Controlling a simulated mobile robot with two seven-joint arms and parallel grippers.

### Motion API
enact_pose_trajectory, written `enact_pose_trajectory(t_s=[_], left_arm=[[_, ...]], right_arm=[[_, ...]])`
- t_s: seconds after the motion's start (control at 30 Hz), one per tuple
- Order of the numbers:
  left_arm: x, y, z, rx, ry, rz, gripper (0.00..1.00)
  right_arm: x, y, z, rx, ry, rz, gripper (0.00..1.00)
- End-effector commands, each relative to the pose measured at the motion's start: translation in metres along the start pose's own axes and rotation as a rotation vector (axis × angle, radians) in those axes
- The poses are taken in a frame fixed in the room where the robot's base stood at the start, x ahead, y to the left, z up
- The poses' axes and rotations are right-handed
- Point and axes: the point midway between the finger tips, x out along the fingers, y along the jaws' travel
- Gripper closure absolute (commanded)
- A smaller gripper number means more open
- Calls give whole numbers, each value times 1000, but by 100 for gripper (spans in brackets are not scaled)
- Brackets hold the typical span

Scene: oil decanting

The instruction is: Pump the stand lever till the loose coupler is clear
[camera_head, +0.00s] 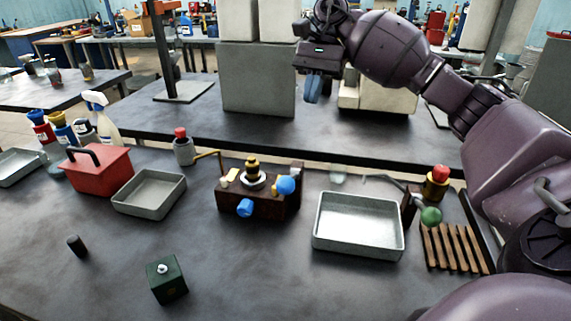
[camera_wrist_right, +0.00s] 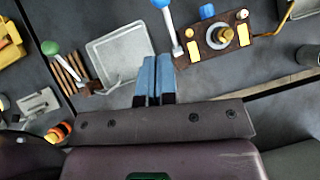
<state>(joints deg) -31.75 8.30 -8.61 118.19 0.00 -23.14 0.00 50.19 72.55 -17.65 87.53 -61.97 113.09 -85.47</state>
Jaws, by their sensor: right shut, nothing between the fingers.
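The brown stand (camera_head: 240,205) sits mid-table in the head view, with a blue-ended lever (camera_head: 286,185), a blue knob (camera_head: 245,208) and yellow pads. A brass fitting (camera_head: 252,168) stands upright in a pale ring on its top; I cannot tell whether this is the loose coupler. The stand (camera_wrist_right: 210,48) also shows in the right wrist view, with the lever rod (camera_wrist_right: 171,28) sticking up beside it. My right gripper (camera_head: 312,90) has blue fingers, is shut and empty, and is held high above the table, apart from the lever. My left gripper is not in view.
A metal tray (camera_head: 358,248) lies right of the stand, then a green-ended lever (camera_head: 431,217) and wooden slats (camera_head: 455,245). A smaller tray (camera_head: 150,209) and red box (camera_head: 97,171) lie left. A green block (camera_head: 167,280) stands in front. The front middle is clear.

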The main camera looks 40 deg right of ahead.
Motion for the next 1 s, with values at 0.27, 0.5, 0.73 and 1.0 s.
enact_pose_trajectory(t_s=[0.27,0.5,0.73,1.0], left_arm=[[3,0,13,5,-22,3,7],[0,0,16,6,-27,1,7],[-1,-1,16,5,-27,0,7],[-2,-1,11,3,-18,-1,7]], right_arm=[[16,-4,-15,12,-11,16,100],[15,-4,-14,11,-10,15,100],[25,-3,-14,12,-11,18,100],[68,-2,-13,11,-12,18,100]])
